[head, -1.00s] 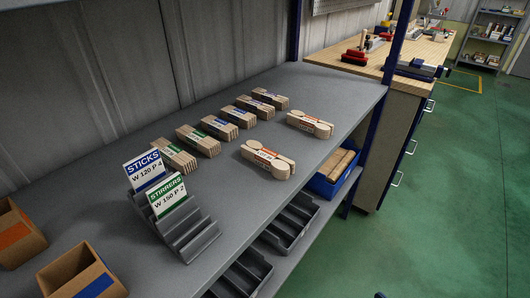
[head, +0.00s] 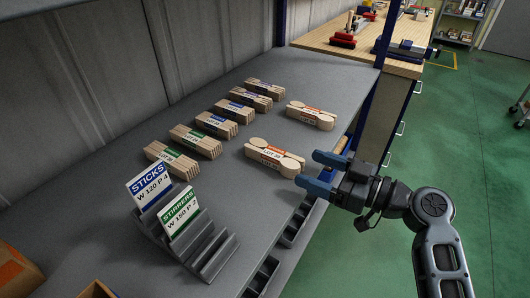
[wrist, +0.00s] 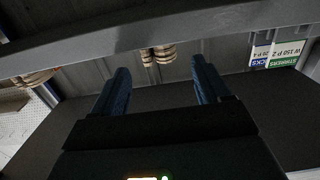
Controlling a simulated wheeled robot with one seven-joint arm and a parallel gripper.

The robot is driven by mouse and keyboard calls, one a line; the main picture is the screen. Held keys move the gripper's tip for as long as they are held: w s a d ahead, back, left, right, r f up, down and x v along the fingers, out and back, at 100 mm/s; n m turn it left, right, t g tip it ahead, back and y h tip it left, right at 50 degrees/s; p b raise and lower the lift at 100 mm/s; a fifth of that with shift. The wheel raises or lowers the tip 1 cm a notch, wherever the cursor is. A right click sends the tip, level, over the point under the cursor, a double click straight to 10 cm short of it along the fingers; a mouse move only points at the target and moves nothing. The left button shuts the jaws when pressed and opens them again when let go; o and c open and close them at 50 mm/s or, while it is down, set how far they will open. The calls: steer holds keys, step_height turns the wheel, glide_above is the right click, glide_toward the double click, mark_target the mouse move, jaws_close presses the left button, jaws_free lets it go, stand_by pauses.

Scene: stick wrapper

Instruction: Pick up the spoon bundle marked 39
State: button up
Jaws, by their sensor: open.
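Two spoon bundles with orange labels lie on the grey shelf top (head: 235,205). The nearer bundle (head: 275,157) is close to the front edge, and the farther bundle (head: 311,115) lies behind it to the right. Both labels show lot numbers too small to read surely. My gripper (head: 313,172) is open and empty, just right of the nearer bundle by the shelf's front edge, apart from it. In the wrist view a bundle's ends (wrist: 158,54) show between and beyond my open fingers, partly hidden by the shelf edge. Another bundle (wrist: 28,78) shows at the left.
A grey rack (head: 207,250) holds STICKS and STIRRERS cards. Dark trays (head: 262,275) sit below the shelf edge. A blue post (head: 372,95) rises at the right end.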

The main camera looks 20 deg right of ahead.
mark_target(281, 156)
steer(key=p+x, duration=0.1)
steer(key=x, duration=0.2)
steer(key=p+x, duration=0.1)
steer(key=x, duration=0.2)
steer(key=shift+w+a+r, duration=0.25)
steer(key=shift+w+a, duration=0.05)
steer(key=shift+w+a+f+p, duration=0.2)
steer(key=shift+w+a+p, duration=0.2)
steer(key=shift+w, duration=0.15)
steer(key=c, duration=1.1)
